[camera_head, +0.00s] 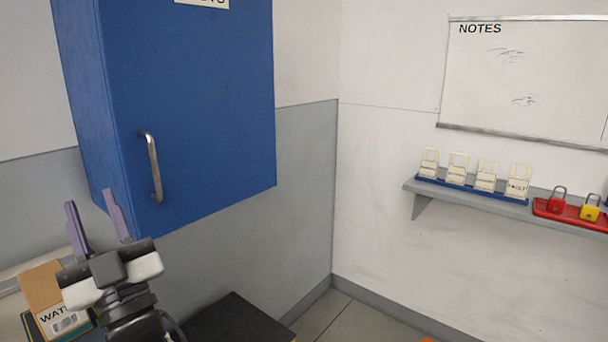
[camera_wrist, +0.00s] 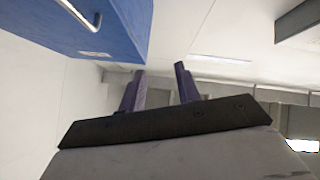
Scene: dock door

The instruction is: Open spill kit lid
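No spill kit that I can identify by a label shows in either view. A dark flat top (camera_head: 240,322) shows at the bottom of the head view, cut off by the frame edge; I cannot tell what it belongs to. My gripper (camera_head: 93,217) is at the lower left of the head view, in front of the blue cabinet, with its two purple fingers pointing up and spread apart. In the wrist view my gripper (camera_wrist: 160,83) also has its fingers apart with nothing between them.
A blue wall cabinet (camera_head: 200,90) with a metal handle (camera_head: 153,168) hangs at the left, its door shut. A cardboard box (camera_head: 42,285) lies below my gripper. A grey shelf (camera_head: 470,197) holds cards and a red tray (camera_head: 570,217) with padlocks. Floor (camera_head: 345,318) is clear near the corner.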

